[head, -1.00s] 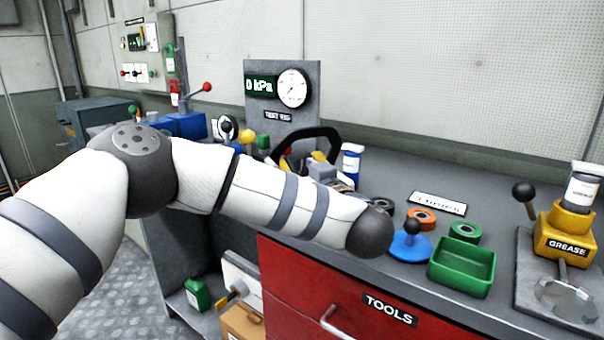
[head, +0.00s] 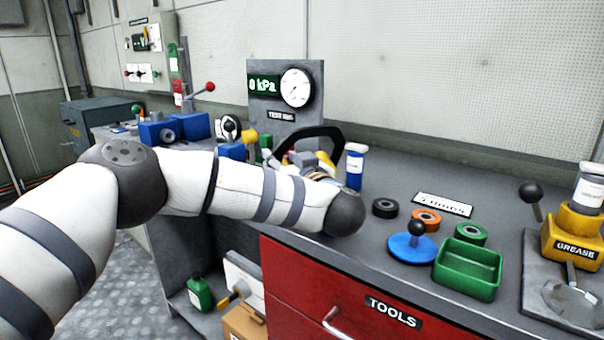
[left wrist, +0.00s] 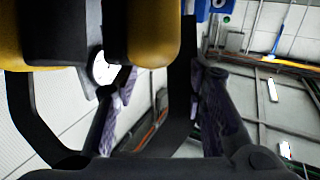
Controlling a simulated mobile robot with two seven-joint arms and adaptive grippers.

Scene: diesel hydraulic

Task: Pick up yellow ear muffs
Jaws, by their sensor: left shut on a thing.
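The yellow ear muffs have a black headband (head: 318,131) arching up behind my left forearm in the head view. A yellow cup (head: 326,163) shows beside it. My left gripper (head: 306,160) is shut on the ear muffs, partly hidden by my forearm. In the left wrist view, a yellow cup (left wrist: 155,35) and the dark band (left wrist: 184,85) are very close to the fingers. The exact contact is hard to see, and I cannot tell whether the ear muffs touch the bench. My right gripper is not in view.
A pressure gauge (head: 296,88) stands behind the ear muffs. A blue-and-white bottle (head: 354,167) is close on their right. Several rings, a blue knobbed disc (head: 412,247), a green tray (head: 468,268) and a grease pump (head: 575,235) occupy the bench's right side.

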